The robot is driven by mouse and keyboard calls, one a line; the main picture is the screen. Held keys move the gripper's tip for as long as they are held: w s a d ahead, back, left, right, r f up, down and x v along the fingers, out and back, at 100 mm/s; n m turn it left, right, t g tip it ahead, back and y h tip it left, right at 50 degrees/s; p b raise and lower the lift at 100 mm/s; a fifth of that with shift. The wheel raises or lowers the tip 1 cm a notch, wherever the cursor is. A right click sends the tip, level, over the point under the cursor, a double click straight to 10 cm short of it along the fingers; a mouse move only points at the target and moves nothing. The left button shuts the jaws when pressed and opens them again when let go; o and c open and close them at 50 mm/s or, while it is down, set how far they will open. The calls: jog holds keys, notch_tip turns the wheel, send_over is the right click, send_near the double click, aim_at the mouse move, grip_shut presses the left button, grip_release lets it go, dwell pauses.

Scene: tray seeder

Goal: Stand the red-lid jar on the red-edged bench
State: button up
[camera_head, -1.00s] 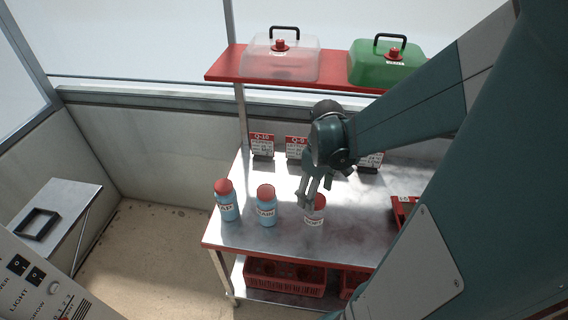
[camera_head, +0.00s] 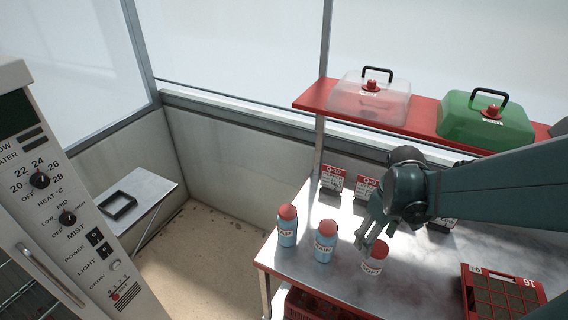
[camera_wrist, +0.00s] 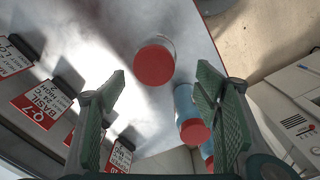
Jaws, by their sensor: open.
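The red-lid jar (camera_head: 375,259), clear with a white label, stands upright on the red-edged bench (camera_head: 420,272), near its front edge. My gripper (camera_head: 367,238) is open just above and behind the jar, its fingers pointing down and partly overlapping it in the head view. In the wrist view the jar's red lid (camera_wrist: 154,65) shows ahead of the gap between my spread fingers (camera_wrist: 163,82), with nothing held. Two blue bottles with red caps, one (camera_head: 325,241) beside the jar and one (camera_head: 287,226) farther left, stand on the same bench.
Label cards (camera_head: 333,178) stand along the bench's back. A red shelf (camera_head: 312,95) above carries a clear cover (camera_head: 370,97) and a green cover (camera_head: 487,120). A red seed tray (camera_head: 505,290) lies at right. A control panel (camera_head: 55,200) and small side table (camera_head: 150,188) are at left.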

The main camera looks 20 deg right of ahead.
jog(key=a+r+m+t, duration=0.1)
jog(key=a+r+t, duration=0.2)
jog(key=a+r, duration=0.4)
jog(key=w+a+r+m+t, duration=0.1)
jog(key=a+r+t, duration=0.2)
jog(key=a+r, duration=0.5)
jog(key=a, duration=0.7)
jog(key=shift+w+t, duration=0.2)
jog(key=shift+t, duration=0.2)
